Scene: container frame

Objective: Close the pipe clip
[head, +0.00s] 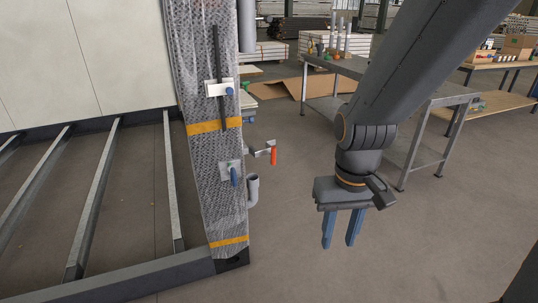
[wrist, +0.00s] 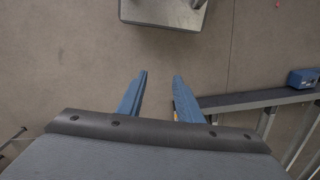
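A metal pipe clip (head: 262,151) with a red handle (head: 274,156) sticks out from the right side of the wrapped post in the head view. Its jaw looks swung outward, but it is too small to be sure. A short grey pipe end (head: 252,190) is just below it, and a thicker grey pipe (head: 247,22) runs down from above. My gripper (head: 338,244) hangs to the right of the clip and lower in the picture, pointing down, apart from it. Its blue fingers are apart with nothing between them, as the wrist view (wrist: 160,76) also shows.
The wrapped post (head: 203,150) carries a white plate with a blue knob (head: 230,91) and a blue handle (head: 234,176). A dark metal frame (head: 95,195) fills the left. A grey metal table (head: 428,146) stands behind my arm. Floor between post and gripper is clear.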

